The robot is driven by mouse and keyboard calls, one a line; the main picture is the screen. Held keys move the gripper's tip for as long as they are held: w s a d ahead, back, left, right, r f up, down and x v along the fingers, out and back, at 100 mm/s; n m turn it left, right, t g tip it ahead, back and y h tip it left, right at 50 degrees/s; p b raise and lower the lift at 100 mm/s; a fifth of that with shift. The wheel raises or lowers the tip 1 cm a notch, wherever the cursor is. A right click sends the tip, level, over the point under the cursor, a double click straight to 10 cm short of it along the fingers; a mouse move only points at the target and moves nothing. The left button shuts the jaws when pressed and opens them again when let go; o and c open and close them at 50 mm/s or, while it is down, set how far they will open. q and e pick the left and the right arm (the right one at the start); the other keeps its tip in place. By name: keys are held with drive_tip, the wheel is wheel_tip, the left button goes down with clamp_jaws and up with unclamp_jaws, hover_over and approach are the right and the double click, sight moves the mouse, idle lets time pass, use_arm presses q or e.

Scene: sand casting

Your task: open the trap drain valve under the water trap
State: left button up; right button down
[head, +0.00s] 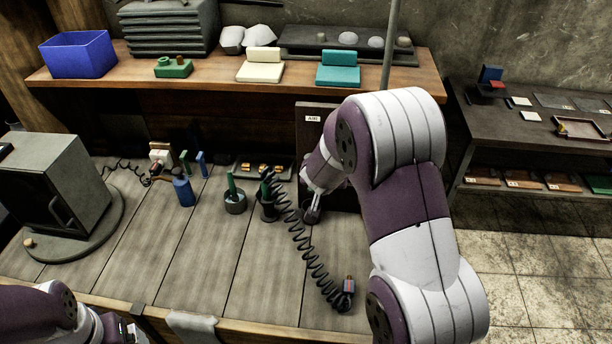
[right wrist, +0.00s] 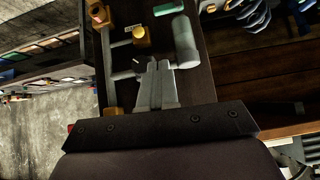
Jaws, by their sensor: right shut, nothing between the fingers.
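My right arm reaches to the dark panel (head: 312,145) with the AIR label at the back of the bench. My right gripper (head: 312,205) is low in front of it, partly behind my forearm. In the right wrist view my right gripper (right wrist: 158,64) is shut and empty, its fingertips close to grey pipework (right wrist: 125,75). A grey cylinder (right wrist: 185,42), probably the water trap, lies just right of the fingertips. A brass fitting (right wrist: 141,36) is just beyond them. I cannot tell which part is the drain valve, or whether the fingers touch anything.
A black coiled hose (head: 305,245) hangs across the bench left of my right gripper. A dark pot (head: 235,202) with a green handle and a blue bottle (head: 183,190) stand further left. A grey box (head: 65,190) is at far left.

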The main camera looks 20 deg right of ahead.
use_arm(q)
drive_tip(key=shift+a+f+b, duration=0.3)
drive_tip(key=shift+a+f, duration=0.1)
drive_tip(key=shift+a, duration=0.15)
use_arm(e)
drive_tip(key=s+a+f+x, duration=0.1)
drive_tip(key=f+x, duration=0.1)
drive_tip(key=x, duration=1)
drive_tip(key=shift+s+a, duration=0.2)
drive_tip(key=shift+a, duration=0.05)
use_arm(q)
drive_tip(key=shift+d, duration=0.1)
use_arm(e)
drive_tip(key=shift+d+f, duration=0.1)
drive_tip(key=shift+f, duration=0.1)
